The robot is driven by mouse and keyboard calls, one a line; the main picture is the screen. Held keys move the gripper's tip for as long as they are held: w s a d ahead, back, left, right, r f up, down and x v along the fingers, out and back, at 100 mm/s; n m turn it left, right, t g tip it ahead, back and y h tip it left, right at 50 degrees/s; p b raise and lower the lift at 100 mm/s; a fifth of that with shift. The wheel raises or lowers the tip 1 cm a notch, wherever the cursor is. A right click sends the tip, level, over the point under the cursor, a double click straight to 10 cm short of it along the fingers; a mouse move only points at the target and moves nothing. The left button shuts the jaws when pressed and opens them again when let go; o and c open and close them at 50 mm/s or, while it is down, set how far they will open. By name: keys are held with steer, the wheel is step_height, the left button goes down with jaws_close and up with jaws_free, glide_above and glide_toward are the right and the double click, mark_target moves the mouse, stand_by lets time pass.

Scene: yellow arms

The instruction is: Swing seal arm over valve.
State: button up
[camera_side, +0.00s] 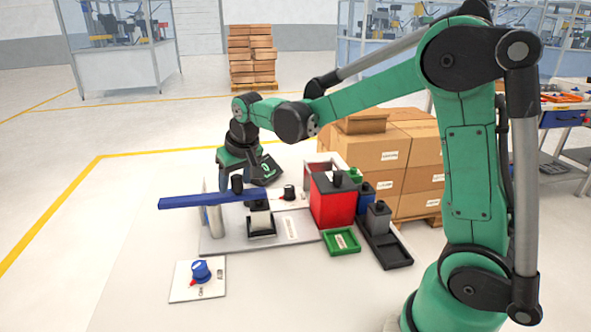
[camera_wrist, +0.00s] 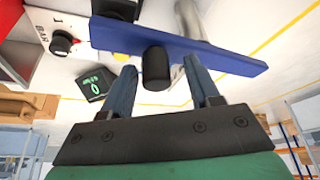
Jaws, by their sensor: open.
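The seal arm is a long blue bar (camera_side: 215,198) on a silver post (camera_side: 216,220), with a black knob (camera_side: 237,184) standing on it. In the wrist view the blue bar (camera_wrist: 225,62) crosses the top, and its black knob (camera_wrist: 155,68) stands between the two blue fingers of my gripper (camera_wrist: 160,80). The fingers are open, with a gap visible on each side of the knob. A white block in a black frame (camera_side: 261,222) sits below the bar's right part. A blue knob (camera_side: 201,270) is on a separate white plate. I cannot tell which is the valve.
A dial (camera_side: 289,192) stands near the bar's right end. A red box (camera_side: 332,202), green tray (camera_side: 341,242) and black tray (camera_side: 393,252) holding blocks lie to the right. Stacked cartons (camera_side: 385,160) stand behind.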

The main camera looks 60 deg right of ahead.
steer(key=shift+r, duration=3.5)
steer(key=shift+s, duration=0.1)
steer(key=shift+s+a+r, duration=0.1)
steer(key=shift+s+a, duration=0.05)
steer(key=shift+s, duration=0.15)
steer(key=s+a+f+n+t, duration=0.1)
steer(key=s+a+f, duration=0.1)
steer(key=s, duration=0.5)
steer(key=s+a+f+n+t+y, duration=0.1)
steer(key=s+a+f+n, duration=0.1)
steer(key=s, duration=0.4)
steer(key=shift+s+a+f+t, duration=0.4)
steer(key=shift+a+f, duration=0.2)
steer(key=shift+a, duration=0.25)
